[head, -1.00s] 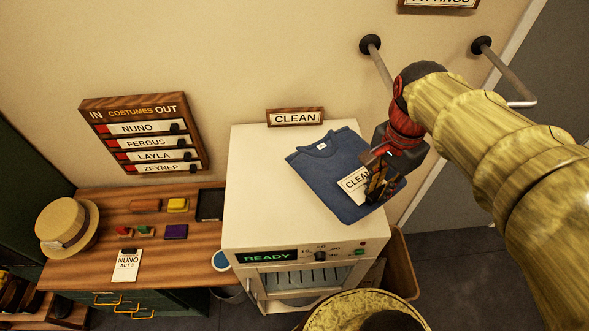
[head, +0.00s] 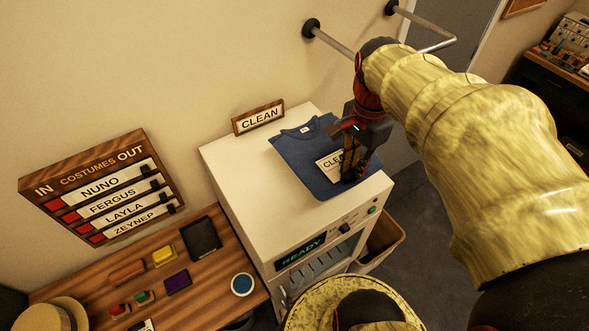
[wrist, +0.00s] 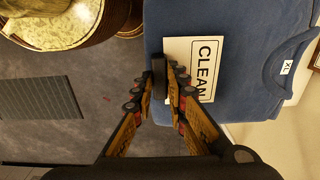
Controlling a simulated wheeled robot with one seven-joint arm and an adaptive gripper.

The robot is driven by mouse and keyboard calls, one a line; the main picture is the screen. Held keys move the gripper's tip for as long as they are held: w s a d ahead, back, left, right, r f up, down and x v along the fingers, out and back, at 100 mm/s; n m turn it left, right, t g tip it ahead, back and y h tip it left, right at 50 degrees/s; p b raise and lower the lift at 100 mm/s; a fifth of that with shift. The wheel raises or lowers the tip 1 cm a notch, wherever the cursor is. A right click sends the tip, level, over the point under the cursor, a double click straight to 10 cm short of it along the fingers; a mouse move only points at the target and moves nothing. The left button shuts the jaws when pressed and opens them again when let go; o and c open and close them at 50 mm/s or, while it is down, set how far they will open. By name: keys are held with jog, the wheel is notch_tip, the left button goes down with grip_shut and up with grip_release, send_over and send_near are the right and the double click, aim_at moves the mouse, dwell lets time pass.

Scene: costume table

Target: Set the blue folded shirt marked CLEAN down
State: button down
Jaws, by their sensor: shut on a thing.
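The blue folded shirt (head: 300,158) has a white CLEAN tag (head: 328,165) on it. In the head view it lies flat across the top of the white machine (head: 240,185), its right side reaching the machine's right edge. I cannot tell whether it rests on the top or hangs just above it. The fingers hide part of the tag.
A CLEAN sign (head: 258,117) stands at the back of the machine top. A wall rail (head: 335,42) is behind my arm. A wooden table (head: 215,275) with small items is at left, and a bin (head: 380,245) stands right of the machine. The top's left part is bare.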

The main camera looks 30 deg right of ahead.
aim_at(324, 162)
jog(key=w+a+f, duration=0.1)
jog(key=w, duration=0.1)
jog(key=w+a+f, duration=0.1)
jog(key=w, duration=0.1)
jog(key=w+a+f+p, duration=0.1)
jog(key=w, duration=0.2)
jog(key=shift+w+f, duration=0.1)
jog(key=shift+f, duration=0.25)
jog(key=w+f, duration=0.1)
jog(key=f, duration=0.1)
jog(key=w+a+f, duration=0.1)
jog(key=w+f, duration=0.1)
jog(key=shift+w+f+p, duration=0.1)
jog(key=shift+f+p, duration=0.05)
jog(key=shift+p, duration=0.15)
jog(key=shift+w+a+f, duration=0.15)
jog(key=shift+w+f, duration=0.1)
jog(key=shift+f, duration=0.15)
jog(key=shift+w+f, duration=0.15)
jog(key=shift+f, duration=1.6)
jog(key=c, duration=1.8)
grip_release()
jog(key=shift+f, duration=0.1)
jog(key=shift+o, duration=0.2)
